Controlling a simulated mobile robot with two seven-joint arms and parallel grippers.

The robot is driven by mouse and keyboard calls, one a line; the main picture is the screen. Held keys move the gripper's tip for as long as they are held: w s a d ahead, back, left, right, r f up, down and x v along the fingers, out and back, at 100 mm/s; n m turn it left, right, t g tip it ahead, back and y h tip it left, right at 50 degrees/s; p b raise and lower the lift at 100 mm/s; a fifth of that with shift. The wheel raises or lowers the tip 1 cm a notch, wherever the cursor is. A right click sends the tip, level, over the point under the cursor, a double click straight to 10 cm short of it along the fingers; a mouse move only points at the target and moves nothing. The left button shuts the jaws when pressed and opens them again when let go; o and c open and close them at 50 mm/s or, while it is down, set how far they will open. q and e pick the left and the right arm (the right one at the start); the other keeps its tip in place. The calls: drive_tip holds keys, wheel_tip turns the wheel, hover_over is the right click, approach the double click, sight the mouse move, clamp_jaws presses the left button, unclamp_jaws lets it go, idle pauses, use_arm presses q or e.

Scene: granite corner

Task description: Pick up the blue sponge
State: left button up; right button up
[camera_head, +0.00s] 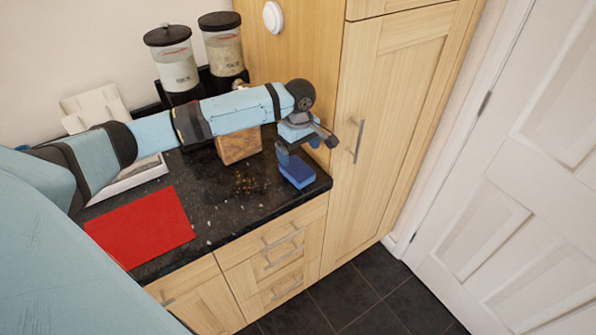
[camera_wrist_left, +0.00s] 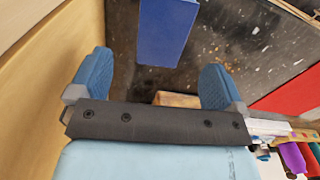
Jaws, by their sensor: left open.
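The blue sponge (camera_head: 297,172) lies on the black granite worktop near its right front corner. In the left wrist view the blue sponge (camera_wrist_left: 166,30) shows at the top, beyond the fingertips and between their lines. My left gripper (camera_head: 305,146) is above the worktop, just over and behind the sponge. Its two blue fingers (camera_wrist_left: 158,80) are wide apart in the left wrist view, with nothing between them. The gripper appears apart from the sponge. My right gripper is in neither view.
A wooden block (camera_head: 239,146) stands left of the sponge, partly behind my arm. A red mat (camera_head: 142,226) lies at the left front. Two lidded jars (camera_head: 176,70) stand at the back. A tall cupboard (camera_head: 385,110) borders the worktop on the right. Brown crumbs (camera_head: 245,182) lie mid-worktop.

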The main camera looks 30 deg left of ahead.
sight(297, 168)
use_arm(q)
drive_tip(key=shift+f, duration=0.95)
drive_tip(key=shift+s+a+f+p, duration=0.1)
drive_tip(key=shift+a+f+p, duration=0.05)
drive_tip(key=shift+f, duration=1.25)
drive_tip(key=shift+s+a+f+p, duration=0.1)
drive_tip(key=shift+f+p, duration=0.05)
drive_tip(key=shift+f, duration=1.2)
drive_tip(key=shift+c, duration=0.4)
drive_tip(key=c, duration=0.9)
